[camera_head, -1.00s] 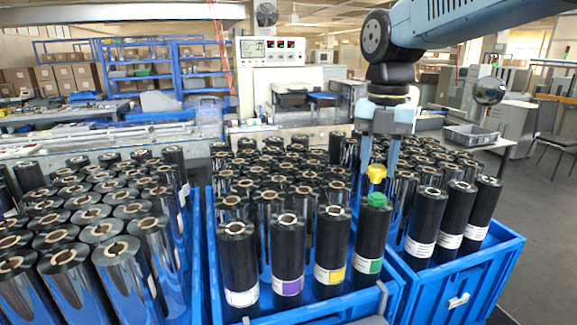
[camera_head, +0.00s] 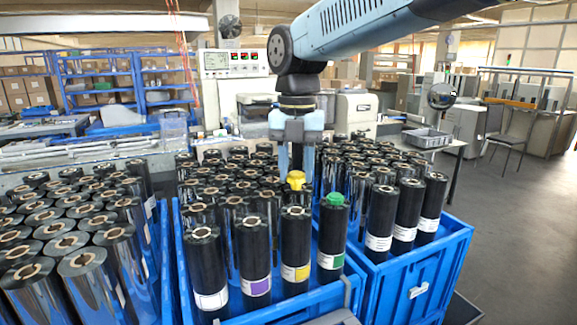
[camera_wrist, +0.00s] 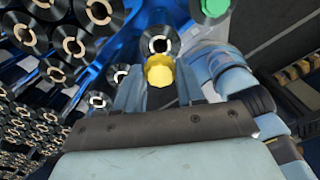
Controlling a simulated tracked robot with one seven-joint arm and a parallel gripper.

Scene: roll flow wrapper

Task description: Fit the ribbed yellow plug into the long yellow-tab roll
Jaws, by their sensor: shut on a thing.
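My gripper (camera_head: 296,172) points down and is shut on the ribbed yellow plug (camera_head: 296,181). The plug also shows between the fingers in the wrist view (camera_wrist: 160,71). The long yellow-tab roll (camera_head: 296,245) stands upright in the front row of the middle blue crate, black with a yellow patch on its label. In the head view the plug appears just above and slightly behind this roll's top, whose core ring (camera_head: 296,211) shows uncovered. The wrist view shows an open core just beyond the plug; I cannot tell for certain which roll it is.
A roll with a green plug (camera_head: 335,199) stands right of the yellow-tab roll. A purple-tab roll (camera_head: 253,255) and a white-label roll (camera_head: 207,270) stand to its left. Many black rolls crowd behind. A right blue crate (camera_head: 440,262) and a left group of rolls flank it.

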